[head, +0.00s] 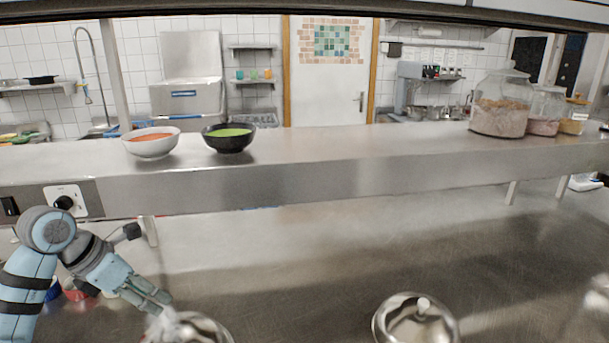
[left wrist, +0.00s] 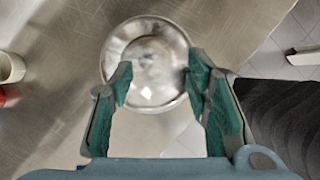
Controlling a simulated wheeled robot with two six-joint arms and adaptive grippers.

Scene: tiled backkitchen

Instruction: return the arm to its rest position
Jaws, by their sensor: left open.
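My left arm comes in from the left edge of the head view, in front of the shelf. My right gripper is not in view.
The raised shelf (head: 330,165) holds a white bowl (head: 152,147), a black bowl (head: 229,142) and glass jars (head: 501,105). Counter between the domes is clear.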

